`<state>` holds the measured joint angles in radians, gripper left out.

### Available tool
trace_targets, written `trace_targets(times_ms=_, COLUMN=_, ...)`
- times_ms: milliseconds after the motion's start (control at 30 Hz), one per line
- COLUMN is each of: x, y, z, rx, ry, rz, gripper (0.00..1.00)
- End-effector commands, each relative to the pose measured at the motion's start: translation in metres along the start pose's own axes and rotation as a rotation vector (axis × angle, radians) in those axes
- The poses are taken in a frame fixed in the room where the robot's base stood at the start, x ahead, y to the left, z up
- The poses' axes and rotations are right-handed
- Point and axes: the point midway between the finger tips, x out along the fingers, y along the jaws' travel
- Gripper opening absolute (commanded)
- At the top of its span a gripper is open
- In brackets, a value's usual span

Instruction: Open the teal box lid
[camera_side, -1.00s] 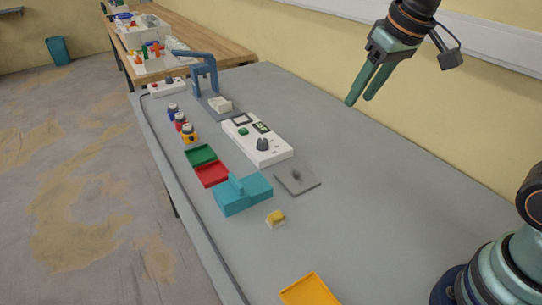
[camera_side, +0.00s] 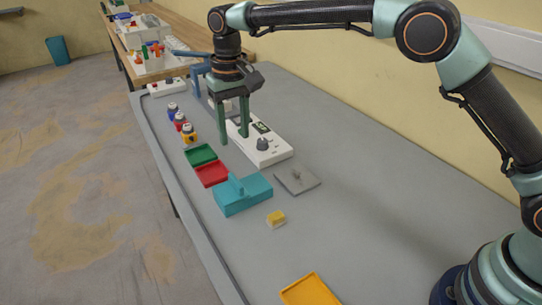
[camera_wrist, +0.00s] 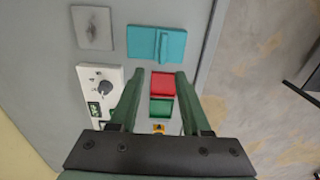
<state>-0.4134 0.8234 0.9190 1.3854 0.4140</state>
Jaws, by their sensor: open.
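The teal box (camera_side: 244,200) sits near the left edge of the grey table, its lid on and a ridge-like handle (camera_side: 237,186) standing up on top. In the wrist view the teal box (camera_wrist: 171,44) lies beyond my fingertips, apart from them. My gripper (camera_side: 234,140) points down, open and empty, above the table between the white control panel and the trays. In the wrist view its two fingers (camera_wrist: 159,75) are spread on either side of the red tray.
A red tray (camera_side: 212,174) and a green tray (camera_side: 201,155) lie beside the teal box. The white panel (camera_side: 268,151), a grey plate with a knob (camera_side: 297,180), a yellow-and-white block (camera_side: 276,219) and a yellow tray (camera_side: 309,291) are nearby. The table's right side is clear.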

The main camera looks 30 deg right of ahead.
Motion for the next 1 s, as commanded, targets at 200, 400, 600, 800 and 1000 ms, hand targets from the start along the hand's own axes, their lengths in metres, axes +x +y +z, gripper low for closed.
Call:
trace_targets(times_ms=200, x=0.015, y=-0.008, z=-0.001, rx=-0.001, ry=-0.016, rz=0.007, gripper=0.47)
trace_targets(times_ms=400, x=0.041, y=-0.008, z=0.000, rx=-0.001, ry=-0.017, rz=0.008, gripper=0.47)
trace_targets(times_ms=600, x=0.081, y=-0.007, z=0.001, rx=-0.001, ry=-0.017, rz=0.008, gripper=0.47)
trace_targets(times_ms=800, x=0.112, y=-0.007, z=0.001, rx=-0.001, ry=-0.015, rz=0.007, gripper=0.47)
trace_targets(times_ms=1000, x=0.128, y=-0.007, z=0.001, rx=-0.001, ry=-0.013, rz=0.006, gripper=0.47)
